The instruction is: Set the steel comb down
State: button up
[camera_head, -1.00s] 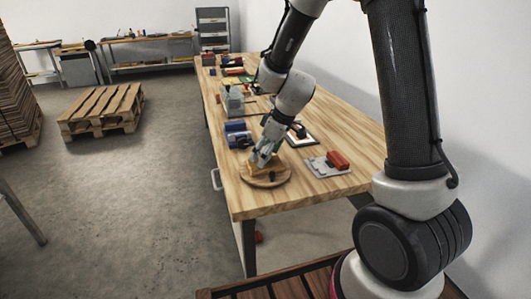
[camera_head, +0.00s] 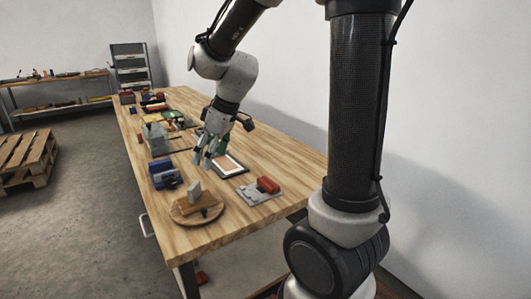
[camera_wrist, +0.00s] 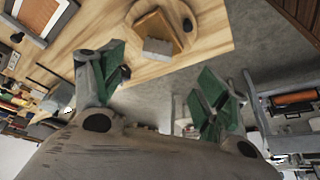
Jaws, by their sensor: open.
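A small grey plate, which looks like the steel comb (camera_head: 195,188), stands on edge at a wooden block (camera_head: 188,204) on the round wooden board (camera_head: 181,220). It also shows in the wrist view as a pale grey piece (camera_wrist: 157,47) against the block; its teeth are too small to make out. My gripper (camera_head: 204,160) is open and empty, above the table beyond the board and apart from the comb. In the wrist view its green-padded fingers (camera_wrist: 160,88) are spread wide with nothing between them.
A blue item (camera_head: 164,174) stands beyond the board near the table's left edge. A grey plate with a red block (camera_head: 267,185) lies to the right. A framed panel (camera_head: 228,165) lies near my gripper. Several items crowd the far end. The table's near right area is clear.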

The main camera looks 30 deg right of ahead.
jog(key=s+d+r+m+h, duration=0.1)
jog(key=s+d+r+m, duration=0.1)
jog(key=s, duration=0.5)
jog(key=s+d+r+m+h, duration=0.1)
jog(key=s+d+r+m, duration=0.1)
jog(key=s+d, duration=0.3)
jog(key=s+d+r+m+t+h, duration=0.1)
jog(key=s+d+r+m, duration=0.1)
jog(key=s, duration=0.7)
jog(key=shift+s+d+r+m, duration=0.15)
jog(key=shift+d+r+m, duration=0.2)
jog(key=shift+d+m, duration=0.6)
